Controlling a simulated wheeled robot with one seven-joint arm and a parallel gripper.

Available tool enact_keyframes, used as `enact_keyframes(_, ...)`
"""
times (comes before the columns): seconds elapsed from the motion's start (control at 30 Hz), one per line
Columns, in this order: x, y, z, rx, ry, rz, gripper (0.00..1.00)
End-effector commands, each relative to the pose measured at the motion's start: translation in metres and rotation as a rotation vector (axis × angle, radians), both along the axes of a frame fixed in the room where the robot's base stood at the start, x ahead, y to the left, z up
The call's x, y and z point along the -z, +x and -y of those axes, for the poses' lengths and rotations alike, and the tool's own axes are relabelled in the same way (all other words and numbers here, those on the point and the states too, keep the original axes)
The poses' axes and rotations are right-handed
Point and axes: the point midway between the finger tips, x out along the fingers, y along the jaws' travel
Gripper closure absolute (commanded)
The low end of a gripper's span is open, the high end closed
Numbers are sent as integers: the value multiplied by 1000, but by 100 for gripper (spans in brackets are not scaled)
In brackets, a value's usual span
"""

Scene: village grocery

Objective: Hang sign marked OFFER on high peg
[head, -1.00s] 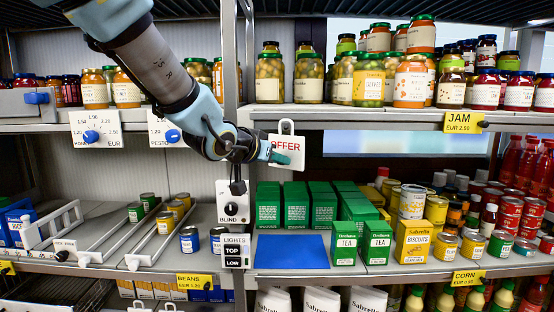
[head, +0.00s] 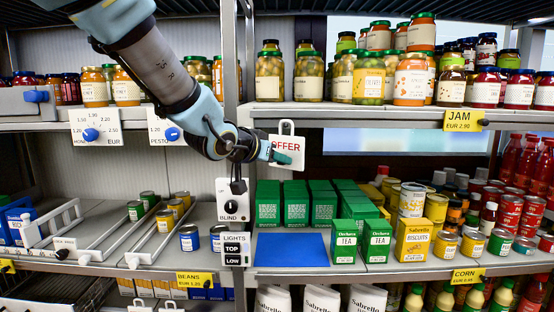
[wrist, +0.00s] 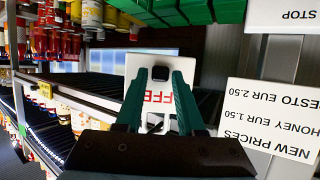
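The white sign (head: 287,135) with red OFFER lettering and a loop handle on top is upright in front of the upper shelf's front edge, right of the metal post. My gripper (head: 279,157) reaches in from the upper left, its teal fingers at the sign's lower part. In the wrist view the sign (wrist: 135,68) appears upside down, with the gripper's fingers (wrist: 160,75) closed around a small dark tab on it. The fingers cover part of the lettering. A small dark peg (head: 484,122) sticks out beside the JAM label; I cannot tell whether another is hidden behind the sign.
The upper shelf (head: 400,114) carries jars. The post bears a BLIND switch (head: 231,207) and a LIGHTS panel (head: 235,249). Space before the upper shelf edge, right of the sign, is clear.

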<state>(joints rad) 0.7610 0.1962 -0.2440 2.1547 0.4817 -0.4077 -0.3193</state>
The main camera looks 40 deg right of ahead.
Motion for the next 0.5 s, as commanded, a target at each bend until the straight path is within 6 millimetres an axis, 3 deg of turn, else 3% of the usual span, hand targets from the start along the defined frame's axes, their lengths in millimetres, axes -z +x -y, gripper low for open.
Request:
enact_keyframes(0.2,0,0,0,0,0,0,38)
enact_keyframes(0.5,-1,-1,-3,-1,0,0,38)
